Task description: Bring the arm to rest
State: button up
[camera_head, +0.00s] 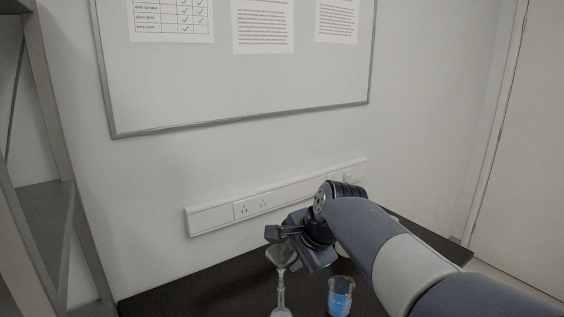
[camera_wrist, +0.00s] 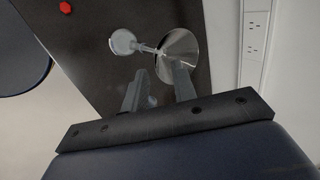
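My arm reaches in from the lower right of the head view. My gripper (camera_head: 279,233) is over the dark table, just above and beside a clear glass piece with a funnel-shaped top (camera_head: 281,257) and a narrow stem. In the wrist view my gripper (camera_wrist: 159,72) has its two fingers apart, with nothing clearly held between them. The funnel top (camera_wrist: 180,52) shows just beyond the fingertips, and a round glass end (camera_wrist: 123,42) lies to its left. The right fingertip overlaps the funnel in this view; I cannot tell whether they touch.
A glass beaker with blue liquid (camera_head: 340,298) stands on the dark table (camera_head: 190,290), right of the funnel piece. A wall socket strip (camera_head: 260,200) and whiteboard (camera_head: 240,85) are behind. A grey shelf frame (camera_head: 50,190) stands at left. A small red object (camera_wrist: 66,7) shows in the wrist view.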

jog(key=shift+w+a+f, duration=0.2)
jog(key=shift+w+f, duration=0.05)
jog(key=shift+f, duration=0.25)
jog(key=shift+r, duration=0.25)
